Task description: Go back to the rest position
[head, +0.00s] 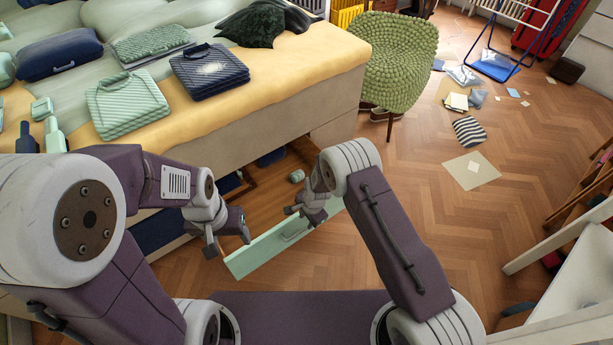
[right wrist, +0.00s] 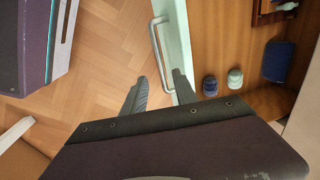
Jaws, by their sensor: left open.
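My left gripper (head: 229,240) hangs open and empty over the floor, in front of the bed and left of the drawer front. My right gripper (head: 303,215) is near the top edge of the pulled-out drawer's mint-green front (head: 283,241). In the right wrist view my right gripper (right wrist: 160,92) has its two fingers apart, with nothing seen held between them. The metal drawer handle (right wrist: 156,45) lies beyond the fingertips in that view. Whether the right fingers touch the drawer front cannot be told.
The bed (head: 245,120) carries folded clothes, a blue bag (head: 60,54) and bottles. A green chair (head: 392,60) stands behind; papers lie on the floor. A white table (head: 570,285) is at right.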

